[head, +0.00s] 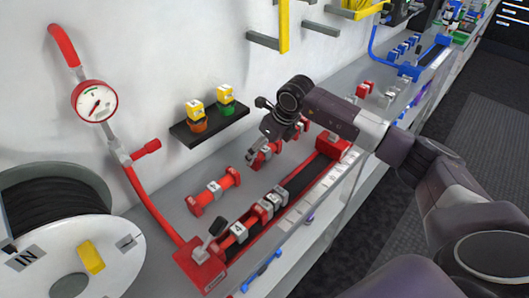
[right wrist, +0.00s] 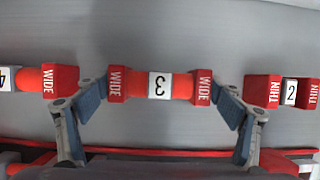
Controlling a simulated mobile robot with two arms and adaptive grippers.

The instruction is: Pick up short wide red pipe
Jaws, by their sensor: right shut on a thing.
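The short wide red pipe (right wrist: 180,86) has a white label with a 3 and red end collars marked WIDE. In the right wrist view it lies across between the two fingers of my right gripper (right wrist: 160,98), which is shut on its two ends. In the head view this gripper (head: 263,150) is low over the grey bench and partly hides the pipe. I cannot tell whether the pipe still touches the bench. My left gripper is not in view.
A longer red pipe labelled 4 (head: 226,181) lies to the left, and a thin piece labelled 2 (right wrist: 290,92) to the right in the wrist view. The red proportioner frame (head: 207,272) runs along the front edge. A black shelf (head: 211,128) holds small yellow-topped items behind.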

